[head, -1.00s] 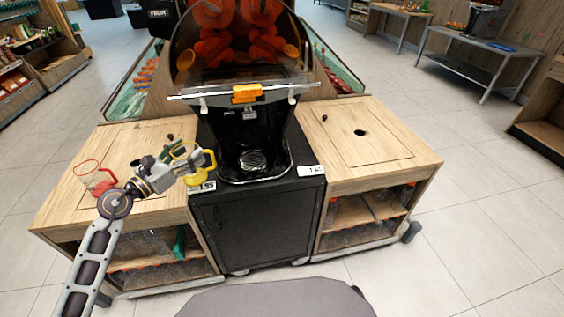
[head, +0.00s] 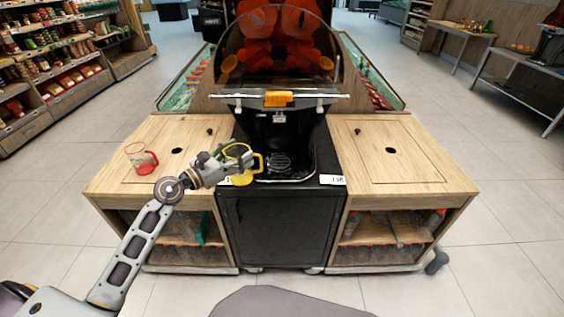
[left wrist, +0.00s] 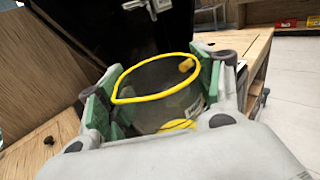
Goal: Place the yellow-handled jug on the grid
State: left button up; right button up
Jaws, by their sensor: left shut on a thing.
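The yellow-handled jug (left wrist: 165,95) is clear with a yellow rim and base. My left gripper (left wrist: 150,90) is shut around its body, with green pads on both sides, in the left wrist view. In the head view the jug (head: 241,178) is at the end of my left gripper (head: 222,163), at the front left edge of the black juicer (head: 275,135). The grid (head: 280,163) is the round grate on the juicer's black tray, to the right of the jug. Whether the jug touches the surface below is unclear. My right gripper is not seen.
The right wooden counter (head: 400,165) is clear apart from a hole and a small knob. The juicer's orange-tabbed front bar (head: 278,99) is above and behind the grid.

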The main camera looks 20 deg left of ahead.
pick_arm(q)
jog(key=x, duration=1.7)
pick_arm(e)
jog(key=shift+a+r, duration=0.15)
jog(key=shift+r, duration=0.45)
pick_arm(q)
jog(key=shift+w, duration=0.1)
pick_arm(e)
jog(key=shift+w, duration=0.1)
pick_arm(q)
jog(key=shift+w+d+f+b, duration=0.1)
jog(key=shift+w+f+b, duration=0.1)
jog(key=shift+f+b, duration=0.5)
jog(key=shift+w+d+f+b, duration=0.15)
jog(key=shift+f+b, duration=0.1)
jog(key=shift+f, duration=0.8)
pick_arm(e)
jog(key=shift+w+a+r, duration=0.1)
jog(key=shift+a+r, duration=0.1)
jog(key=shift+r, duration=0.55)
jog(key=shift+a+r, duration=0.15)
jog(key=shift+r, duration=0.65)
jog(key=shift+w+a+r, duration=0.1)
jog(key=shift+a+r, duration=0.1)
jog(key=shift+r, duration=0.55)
